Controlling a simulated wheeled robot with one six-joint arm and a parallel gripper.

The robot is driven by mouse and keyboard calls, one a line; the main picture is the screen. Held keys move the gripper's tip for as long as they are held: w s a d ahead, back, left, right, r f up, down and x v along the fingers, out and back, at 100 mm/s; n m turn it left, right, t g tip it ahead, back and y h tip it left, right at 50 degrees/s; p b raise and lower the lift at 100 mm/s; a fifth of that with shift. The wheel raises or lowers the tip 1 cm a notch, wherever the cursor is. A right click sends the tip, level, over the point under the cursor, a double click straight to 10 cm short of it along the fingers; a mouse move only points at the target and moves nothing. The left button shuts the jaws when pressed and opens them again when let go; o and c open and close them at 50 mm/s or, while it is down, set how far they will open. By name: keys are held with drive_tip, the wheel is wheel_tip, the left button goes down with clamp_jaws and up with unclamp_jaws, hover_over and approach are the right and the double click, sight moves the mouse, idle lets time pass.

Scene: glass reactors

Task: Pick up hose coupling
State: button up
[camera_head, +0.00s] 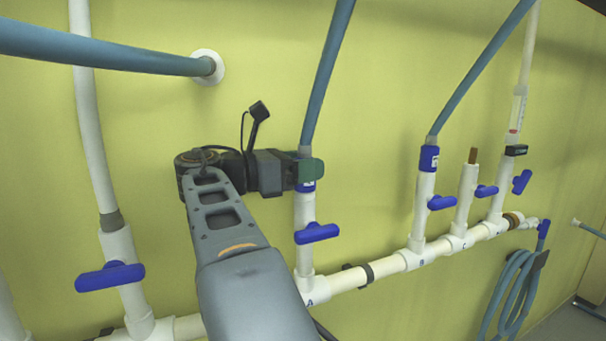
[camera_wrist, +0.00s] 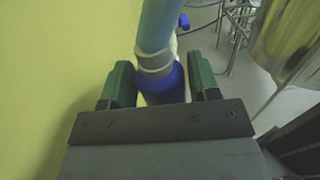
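The hose coupling is a blue sleeve (camera_head: 306,188) with a light grey collar, joining a blue-grey hose (camera_head: 326,75) to the white upright pipe (camera_head: 305,212) marked A. My gripper (camera_head: 310,172) is level with the coupling, and its green finger covers part of it in the head view. In the wrist view the blue sleeve (camera_wrist: 166,86) stands between the two green fingers of my gripper (camera_wrist: 159,72). The fingers are apart, one on each side, with narrow gaps to the sleeve. The coupling's far side is hidden.
A blue valve handle (camera_head: 317,233) sits just below the coupling. A similar blue coupling (camera_head: 429,159) is on pipe B to the right. The yellow wall (camera_head: 385,90) is close behind. A thick hose (camera_head: 100,52) crosses the upper left.

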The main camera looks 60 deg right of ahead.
drive_tip(key=c, duration=0.7)
drive_tip(key=shift+r, duration=0.1)
